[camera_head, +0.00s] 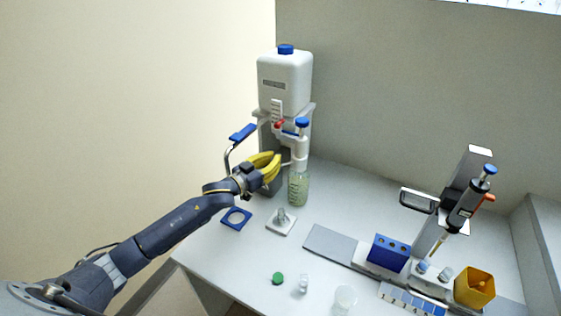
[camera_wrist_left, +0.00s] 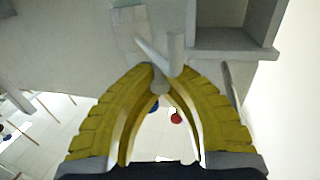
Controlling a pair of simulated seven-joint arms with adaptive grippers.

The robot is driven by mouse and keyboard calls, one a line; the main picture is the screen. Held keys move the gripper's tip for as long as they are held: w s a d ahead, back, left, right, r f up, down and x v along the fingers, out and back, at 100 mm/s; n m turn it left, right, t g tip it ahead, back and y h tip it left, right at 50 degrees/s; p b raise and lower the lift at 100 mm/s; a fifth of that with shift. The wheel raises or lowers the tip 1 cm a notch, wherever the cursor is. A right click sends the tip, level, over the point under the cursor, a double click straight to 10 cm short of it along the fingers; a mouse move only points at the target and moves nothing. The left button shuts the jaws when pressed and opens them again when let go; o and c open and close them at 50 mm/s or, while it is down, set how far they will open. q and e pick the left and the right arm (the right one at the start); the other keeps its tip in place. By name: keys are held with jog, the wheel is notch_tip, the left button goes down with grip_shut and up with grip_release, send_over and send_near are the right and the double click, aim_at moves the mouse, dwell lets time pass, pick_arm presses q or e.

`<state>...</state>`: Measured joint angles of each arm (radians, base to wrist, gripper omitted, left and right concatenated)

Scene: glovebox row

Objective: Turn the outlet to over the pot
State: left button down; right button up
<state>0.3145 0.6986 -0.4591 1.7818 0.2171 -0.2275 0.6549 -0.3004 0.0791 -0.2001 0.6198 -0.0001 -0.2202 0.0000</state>
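The dispenser's white bottle (camera_head: 285,80) with a blue cap stands at the back on a grey stand. A thin pale outlet (camera_head: 286,164) sticks out from the white column below it, toward my left gripper. My left gripper (camera_head: 277,162) has yellow fingers closed in at the outlet's end. In the left wrist view the fingertips (camera_wrist_left: 164,72) come together around the pale outlet rod (camera_wrist_left: 150,55). A greenish glass jar (camera_head: 298,189), perhaps the pot, stands upright below the column. My right gripper is not in view.
A blue square frame with a round hole (camera_head: 236,218) and a white plate with a small piece (camera_head: 282,217) lie in front. A green cap (camera_head: 278,278) and clear vessels (camera_head: 345,299) are nearer. A blue rack (camera_head: 388,253), pipette stand and yellow box (camera_head: 474,288) stand right.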

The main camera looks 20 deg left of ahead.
pick_arm(q)
jog(key=shift+w+a+r, duration=0.1)
jog(key=shift+a+r, duration=0.05)
jog(key=shift+r, duration=0.45)
jog(key=c, duration=1.8)
grip_release()
jog(key=o, duration=0.5)
jog(key=shift+f, duration=0.35)
jog(key=v, duration=1.2)
